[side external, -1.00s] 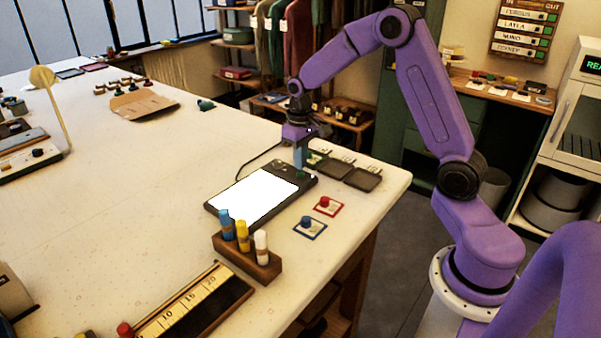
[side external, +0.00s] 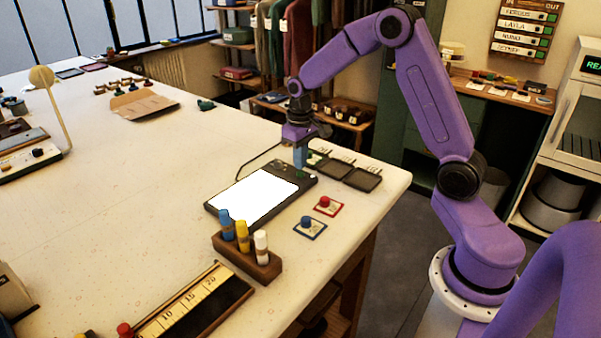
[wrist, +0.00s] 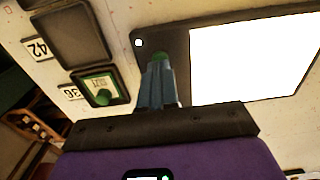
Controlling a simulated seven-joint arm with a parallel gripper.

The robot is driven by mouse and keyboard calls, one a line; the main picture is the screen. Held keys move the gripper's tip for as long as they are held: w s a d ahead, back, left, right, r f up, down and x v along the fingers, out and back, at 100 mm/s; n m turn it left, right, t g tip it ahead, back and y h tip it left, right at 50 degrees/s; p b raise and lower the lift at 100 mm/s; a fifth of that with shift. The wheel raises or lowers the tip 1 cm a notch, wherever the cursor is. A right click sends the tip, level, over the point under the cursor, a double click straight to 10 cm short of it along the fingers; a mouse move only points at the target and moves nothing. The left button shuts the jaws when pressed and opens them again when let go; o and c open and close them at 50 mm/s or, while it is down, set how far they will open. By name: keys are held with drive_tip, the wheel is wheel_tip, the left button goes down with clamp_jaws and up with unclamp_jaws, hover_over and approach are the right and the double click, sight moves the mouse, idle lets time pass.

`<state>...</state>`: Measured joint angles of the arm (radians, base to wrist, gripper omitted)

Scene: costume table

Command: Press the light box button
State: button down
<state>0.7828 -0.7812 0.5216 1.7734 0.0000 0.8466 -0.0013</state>
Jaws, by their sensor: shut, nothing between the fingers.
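The light box (side external: 218,205) is a flat dark panel with a glowing white screen, lying on the table in the side external view. The wrist view shows the light box (wrist: 176,42) with its lit screen at the right and a green button (wrist: 160,57) on its dark border. My gripper (side external: 301,166) is shut and empty, pointing down over the far end of the light box. In the wrist view my gripper (wrist: 159,66) has its fingertips at the green button and partly hides it. I cannot tell for certain whether they touch.
A red button card (side external: 326,206) and a blue button card (side external: 309,228) lie in front. A wooden rack (side external: 260,265) holds marker sticks. The table's left middle is clear.

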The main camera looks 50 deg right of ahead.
drive_tip(key=shift+f, duration=0.95)
drive_tip(key=shift+r, duration=3.45)
